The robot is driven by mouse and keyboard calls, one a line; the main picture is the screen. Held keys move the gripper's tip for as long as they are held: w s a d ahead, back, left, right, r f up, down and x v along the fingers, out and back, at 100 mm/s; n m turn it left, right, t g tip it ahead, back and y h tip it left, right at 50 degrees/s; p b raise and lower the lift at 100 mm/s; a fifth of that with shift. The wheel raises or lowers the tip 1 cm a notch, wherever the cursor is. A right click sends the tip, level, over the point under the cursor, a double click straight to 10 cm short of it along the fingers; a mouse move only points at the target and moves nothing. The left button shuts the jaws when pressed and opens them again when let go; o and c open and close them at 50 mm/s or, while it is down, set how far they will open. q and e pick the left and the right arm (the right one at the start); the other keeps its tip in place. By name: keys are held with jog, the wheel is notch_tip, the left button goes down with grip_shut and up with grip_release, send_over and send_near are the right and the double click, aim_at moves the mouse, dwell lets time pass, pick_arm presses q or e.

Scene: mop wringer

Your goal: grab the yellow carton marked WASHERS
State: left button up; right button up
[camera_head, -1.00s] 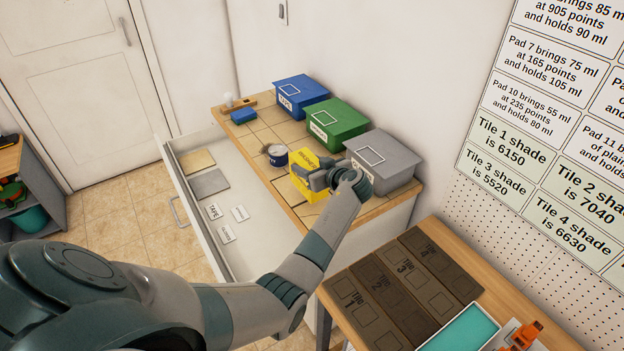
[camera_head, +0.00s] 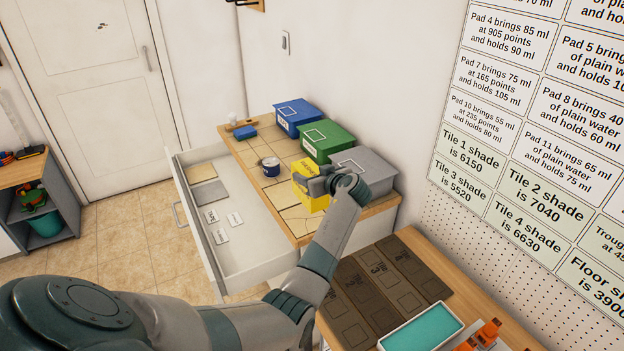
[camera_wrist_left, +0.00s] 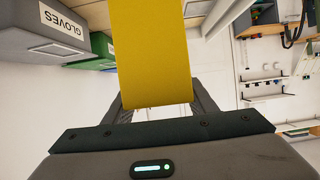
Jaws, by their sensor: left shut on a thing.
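The yellow carton (camera_head: 308,190) is at the front part of the tiled counter in the head view, with dark lettering on its left face that is too small to read surely. My left gripper (camera_head: 318,186) is shut on it from the near right side. In the left wrist view the carton (camera_wrist_left: 150,55) fills the space between the two fingers (camera_wrist_left: 155,108). Whether its base touches the counter is hard to tell. My right gripper is not in view.
Behind the carton stand a grey box marked GLOVES (camera_wrist_left: 55,35), a green box (camera_head: 328,140) and a blue box (camera_head: 298,117). A small tin (camera_head: 270,166) stands left of the carton. An open drawer (camera_head: 245,255) with labels lies in front. Dark tiles (camera_head: 385,290) lie at lower right.

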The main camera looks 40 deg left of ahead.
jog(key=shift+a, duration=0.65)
